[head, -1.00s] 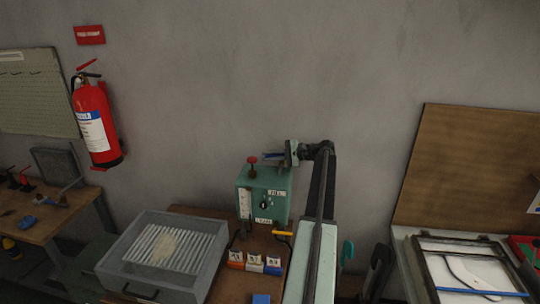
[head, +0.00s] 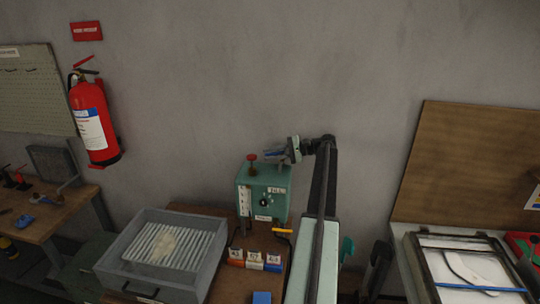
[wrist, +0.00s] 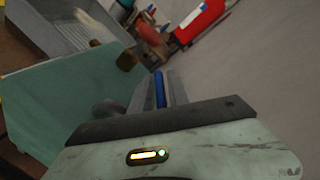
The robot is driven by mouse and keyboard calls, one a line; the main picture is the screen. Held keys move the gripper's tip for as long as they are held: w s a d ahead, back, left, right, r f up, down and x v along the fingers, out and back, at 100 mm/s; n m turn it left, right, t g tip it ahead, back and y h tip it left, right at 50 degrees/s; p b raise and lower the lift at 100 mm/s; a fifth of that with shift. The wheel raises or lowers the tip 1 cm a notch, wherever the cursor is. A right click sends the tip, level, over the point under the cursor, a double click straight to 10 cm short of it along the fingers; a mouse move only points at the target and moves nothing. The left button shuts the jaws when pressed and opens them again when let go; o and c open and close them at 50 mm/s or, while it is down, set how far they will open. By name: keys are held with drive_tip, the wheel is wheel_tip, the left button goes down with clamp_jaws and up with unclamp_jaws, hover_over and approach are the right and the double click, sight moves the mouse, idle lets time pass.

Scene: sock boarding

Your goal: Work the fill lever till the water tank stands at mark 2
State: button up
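The green water tank (head: 280,181) stands at the back of the brown bench. Its front has a pale vertical gauge strip (head: 245,202), a dark dial (head: 265,201) and small labels; I cannot read the level. A red knob (head: 252,157) stands up from its top. A yellow-handled lever (head: 282,231) shows at the lower right; I cannot tell which control is the fill lever. My gripper (head: 268,155) is above the tank's top, right of the red knob and apart from it. In the wrist view its fingers (wrist: 160,80) show a blue strip between them; their opening is unclear.
A grey bin with a ribbed insert (head: 115,262) stands left of the tank. Several small labelled blocks (head: 254,262) and a blue block (head: 262,298) lie in front. A red extinguisher (head: 92,135) hangs on the wall at left. A framed white panel (head: 465,270) is at right.

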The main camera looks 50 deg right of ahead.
drive_tip(key=p+v, duration=0.1)
drive_tip(key=v, duration=0.6)
drive_tip(key=shift+s+d+r+p, duration=0.15)
drive_tip(key=shift+s+d+p, duration=0.1)
drive_tip(key=shift+p, duration=0.1)
drive_tip(key=shift+s, duration=0.1)
